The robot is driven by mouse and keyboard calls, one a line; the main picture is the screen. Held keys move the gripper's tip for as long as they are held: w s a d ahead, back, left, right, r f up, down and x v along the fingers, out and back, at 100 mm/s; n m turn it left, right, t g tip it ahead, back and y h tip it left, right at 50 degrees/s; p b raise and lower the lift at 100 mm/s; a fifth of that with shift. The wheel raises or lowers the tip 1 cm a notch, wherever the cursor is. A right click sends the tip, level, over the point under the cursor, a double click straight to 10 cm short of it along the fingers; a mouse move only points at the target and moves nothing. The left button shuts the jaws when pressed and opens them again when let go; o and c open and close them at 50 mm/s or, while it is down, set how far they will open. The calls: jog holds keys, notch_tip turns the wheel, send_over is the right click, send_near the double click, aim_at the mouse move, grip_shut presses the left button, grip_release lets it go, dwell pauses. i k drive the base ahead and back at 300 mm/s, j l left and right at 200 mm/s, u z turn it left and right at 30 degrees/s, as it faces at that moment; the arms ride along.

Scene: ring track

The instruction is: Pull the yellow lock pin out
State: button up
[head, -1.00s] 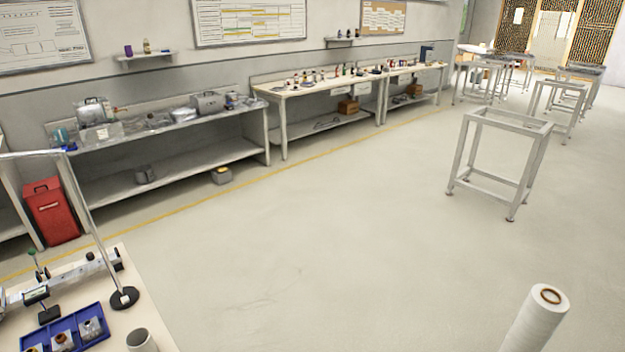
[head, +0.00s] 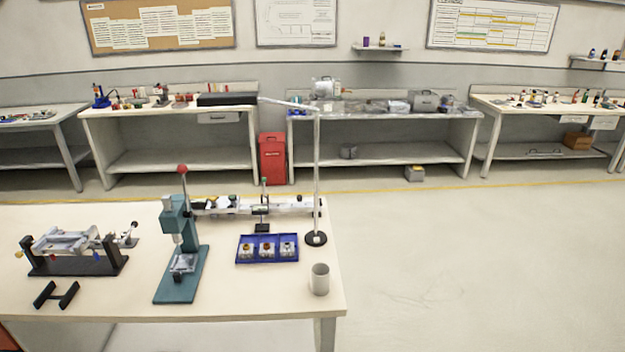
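A small yellow part (head: 19,254), which looks like the yellow lock pin, shows at the left end of a grey and black fixture (head: 78,266) on the near bench (head: 225,302). It is too small to tell how deep it sits. A small blue part (head: 96,257) shows on the fixture's front. My gripper is not in view.
Right of the fixture stands a teal press (head: 180,285) with a red knob. A blue tray (head: 240,252) with small parts, a lamp-like stand (head: 316,239) and a grey cup (head: 320,280) are farther right. A black bracket (head: 56,294) lies in front. Floor (head: 460,270) right of the bench is clear.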

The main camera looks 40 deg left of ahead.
aim_at(18, 254)
jog(key=u, duration=2.55)
jog(key=i+j+u, duration=0.1)
jog(key=u, duration=0.25)
jog(key=i+j, duration=0.25)
jog(key=i, duration=0.15)
jog(key=i+j, duration=0.25)
jog(key=i, duration=0.2)
jog(key=i+j, duration=0.25)
jog(key=i, duration=0.15)
jog(key=i+j+z, duration=0.2)
jog(key=i+j, duration=0.15)
jog(key=i, duration=0.2)
jog(key=i+j+z, duration=0.1)
jog(key=j, duration=0.25)
jog(key=i, duration=0.25)
